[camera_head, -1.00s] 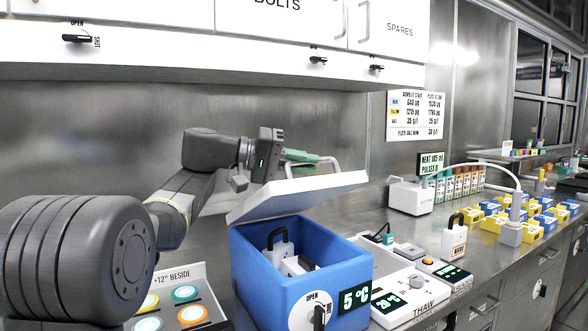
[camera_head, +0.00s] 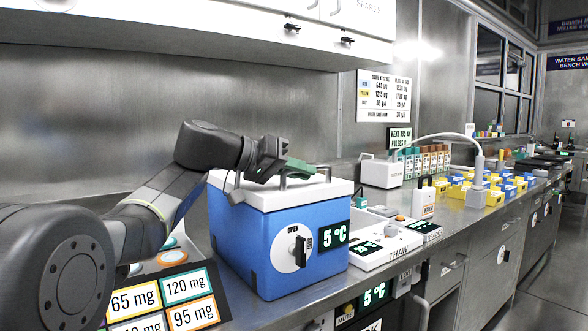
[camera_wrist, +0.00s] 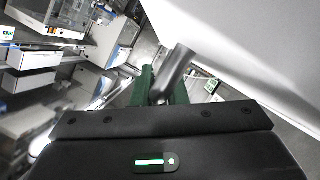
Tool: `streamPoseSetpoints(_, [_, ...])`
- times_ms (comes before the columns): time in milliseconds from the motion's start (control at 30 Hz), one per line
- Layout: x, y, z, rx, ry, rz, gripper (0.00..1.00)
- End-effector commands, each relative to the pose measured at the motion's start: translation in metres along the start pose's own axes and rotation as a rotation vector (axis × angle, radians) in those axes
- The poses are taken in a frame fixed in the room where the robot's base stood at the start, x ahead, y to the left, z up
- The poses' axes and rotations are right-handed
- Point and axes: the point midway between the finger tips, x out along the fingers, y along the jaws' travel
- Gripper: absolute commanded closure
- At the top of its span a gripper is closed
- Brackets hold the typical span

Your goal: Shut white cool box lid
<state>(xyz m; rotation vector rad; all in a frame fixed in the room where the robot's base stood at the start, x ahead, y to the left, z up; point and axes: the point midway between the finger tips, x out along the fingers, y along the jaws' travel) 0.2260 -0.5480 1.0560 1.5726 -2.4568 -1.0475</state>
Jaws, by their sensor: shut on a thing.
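The cool box (camera_head: 245,240) is a blue box on the bench with a white lid (camera_head: 300,197). The lid lies level over the box top, with no gap that I can see. A metal bar handle (camera_head: 327,174) stands on the lid. My gripper (camera_head: 298,168) is shut on this handle, its green fingers just above the lid. In the wrist view the green fingers (camera_wrist: 160,88) close around the grey handle bar (camera_wrist: 174,70), and the white lid (camera_wrist: 240,45) fills the upper right. The black latch knob (camera_head: 300,250) on the front is upright beside the word OPEN.
A panel of coloured dose labels (camera_head: 160,295) lies left of the box, under my arm. A white thaw unit (camera_head: 385,243) stands close on the right. Wall cupboards hang above.

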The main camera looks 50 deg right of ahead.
Motion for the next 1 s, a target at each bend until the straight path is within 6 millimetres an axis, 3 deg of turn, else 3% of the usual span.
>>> streamPoseSetpoints(500, [0.006, -0.006, 0.006, 0.012, -0.01, -0.006, 1.0])
streamPoseSetpoints(533, [0.006, -0.006, 0.006, 0.012, -0.011, -0.006, 0.83])
streamPoseSetpoints(633, [0.006, -0.006, 0.006, 0.012, -0.01, -0.006, 0.66])
streamPoseSetpoints(867, [0.005, -0.006, 0.005, 0.011, -0.007, -0.007, 0.66])
streamPoseSetpoints(1000, [-0.008, -0.005, 0.003, 0.011, -0.004, -0.009, 0.66])
